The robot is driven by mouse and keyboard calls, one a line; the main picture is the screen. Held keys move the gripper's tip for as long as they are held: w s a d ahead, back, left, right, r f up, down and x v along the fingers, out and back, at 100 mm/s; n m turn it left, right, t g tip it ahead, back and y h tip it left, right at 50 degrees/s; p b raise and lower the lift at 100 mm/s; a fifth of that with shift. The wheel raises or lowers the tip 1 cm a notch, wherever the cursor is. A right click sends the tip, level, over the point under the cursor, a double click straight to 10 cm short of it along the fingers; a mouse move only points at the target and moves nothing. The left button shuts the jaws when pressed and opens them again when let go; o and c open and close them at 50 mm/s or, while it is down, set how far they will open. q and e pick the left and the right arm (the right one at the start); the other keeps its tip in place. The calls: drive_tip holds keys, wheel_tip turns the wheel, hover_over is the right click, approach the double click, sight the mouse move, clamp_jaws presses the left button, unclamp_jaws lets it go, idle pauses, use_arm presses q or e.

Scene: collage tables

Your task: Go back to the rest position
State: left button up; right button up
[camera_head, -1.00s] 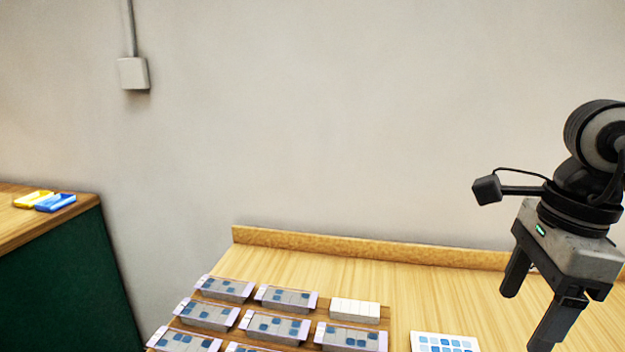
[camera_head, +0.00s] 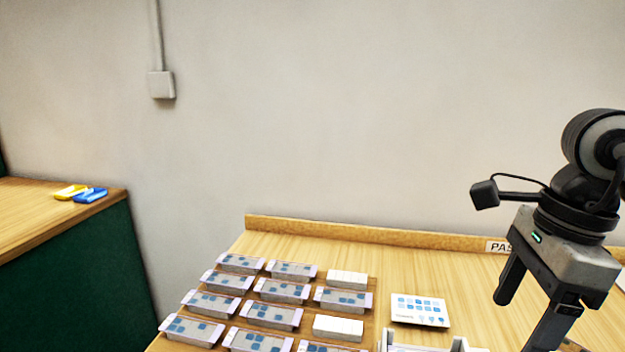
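My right gripper (camera_head: 533,314) is at the right edge of the head view, pointing down, in front of the wooden table (camera_head: 380,252). Its two dark fingers are spread apart with nothing visible between them; the lower finger is cut off by the frame's bottom. My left gripper is not in the picture.
Several grey trays with blue squares (camera_head: 282,290) and white blocks (camera_head: 338,327) stand in rows on the table. A white card with blue squares (camera_head: 420,309) lies right of them. A green-sided table (camera_head: 75,250) at left holds yellow (camera_head: 69,191) and blue (camera_head: 91,195) items.

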drive_tip(key=s+a+f+m+g+y+b, duration=0.15)
drive_tip(key=a+m+y, duration=0.25)
drive_tip(key=a+y, duration=0.6)
drive_tip(key=s+a+f+m+g+y+b, duration=0.1)
drive_tip(key=s+a+m+g+y+b, duration=0.15)
drive_tip(key=a+y, duration=0.75)
drive_tip(key=w+d+f+m+t+h+b, duration=0.1)
drive_tip(key=w+d+f+m+t+h, duration=0.15)
drive_tip(key=f+m+t+h, duration=0.6)
drive_tip(key=w+d+f+m+t+y, duration=0.1)
drive_tip(key=w+m+t, duration=0.4)
drive_tip(key=m, duration=0.8)
drive_tip(key=w+d+f+m+t+h+b, duration=0.1)
drive_tip(key=w+d+f+m+t+h, duration=0.2)
drive_tip(key=m+t, duration=0.65)
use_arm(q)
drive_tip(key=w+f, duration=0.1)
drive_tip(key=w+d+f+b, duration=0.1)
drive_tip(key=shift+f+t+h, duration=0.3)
use_arm(e)
drive_tip(key=s+d+f+m+g+h, duration=0.1)
drive_tip(key=s+f+m+g+h, duration=0.3)
drive_tip(key=f, duration=0.8)
drive_tip(key=s+d+f+m+g+h, duration=0.2)
drive_tip(key=s+f+m, duration=0.5)
drive_tip(key=f, duration=0.5)
drive_tip(key=shift+s+d+m+g+h, duration=0.2)
drive_tip(key=shift+s+m+g+h, duration=0.2)
drive_tip(key=shift+g+h, duration=0.65)
drive_tip(key=shift+f, duration=0.1)
